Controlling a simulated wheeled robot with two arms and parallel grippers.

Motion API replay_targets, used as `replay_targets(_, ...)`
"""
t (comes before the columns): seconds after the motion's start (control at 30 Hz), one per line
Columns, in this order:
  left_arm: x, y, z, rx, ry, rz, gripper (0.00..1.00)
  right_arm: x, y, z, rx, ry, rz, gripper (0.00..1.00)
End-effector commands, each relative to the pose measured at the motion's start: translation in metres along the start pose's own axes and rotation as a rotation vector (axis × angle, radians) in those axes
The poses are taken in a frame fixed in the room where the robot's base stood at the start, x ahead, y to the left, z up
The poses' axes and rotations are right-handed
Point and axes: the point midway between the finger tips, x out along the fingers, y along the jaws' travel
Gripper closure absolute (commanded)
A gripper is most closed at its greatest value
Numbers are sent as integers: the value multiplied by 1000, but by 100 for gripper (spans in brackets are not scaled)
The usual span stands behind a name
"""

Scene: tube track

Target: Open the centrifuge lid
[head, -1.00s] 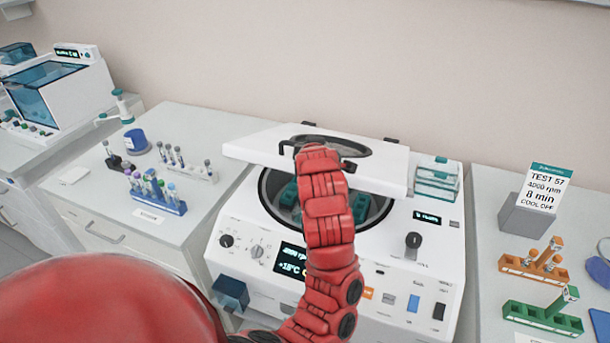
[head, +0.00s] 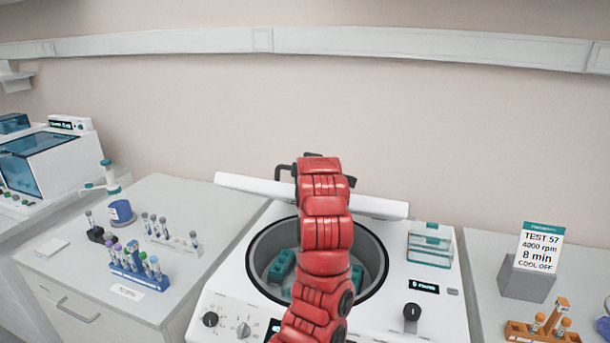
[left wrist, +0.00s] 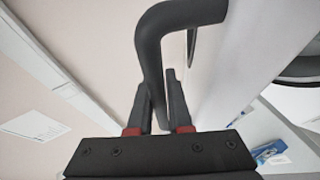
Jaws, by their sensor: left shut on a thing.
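The white centrifuge lid (head: 245,187) stands raised above the open chamber and shows almost edge-on in the head view. Its black handle (head: 284,172) sticks out beside my red arm; in the left wrist view the bent handle (left wrist: 150,35) rises between my fingers. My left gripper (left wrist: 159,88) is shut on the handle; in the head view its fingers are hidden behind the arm. The centrifuge (head: 237,300) has its round chamber (head: 375,262) exposed, with teal rotor buckets (head: 281,266) inside, partly covered by my arm. My right gripper is not in view.
A blue tube rack (head: 140,270) and a white rack (head: 172,245) stand on the left bench. Right are a teal box (head: 430,245) on the centrifuge, a sign (head: 538,248) and an orange rack (head: 540,330). The wall is close behind the lid.

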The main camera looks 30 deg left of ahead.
Motion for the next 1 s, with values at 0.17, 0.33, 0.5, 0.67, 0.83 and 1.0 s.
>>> replay_targets(0.17,0,-1,1,1,-1,-2,100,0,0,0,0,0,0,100)
replay_targets(0.33,0,-1,1,1,-1,-2,70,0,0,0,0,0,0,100)
replay_targets(0.5,0,-1,0,1,-1,-1,70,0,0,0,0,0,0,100)
replay_targets(0.67,-7,-1,2,1,-2,1,70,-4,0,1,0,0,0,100)
replay_targets(0.83,-38,-3,4,-1,-5,5,70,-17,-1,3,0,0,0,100)
replay_targets(1.0,-82,-1,3,-2,-4,9,70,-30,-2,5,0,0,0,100)
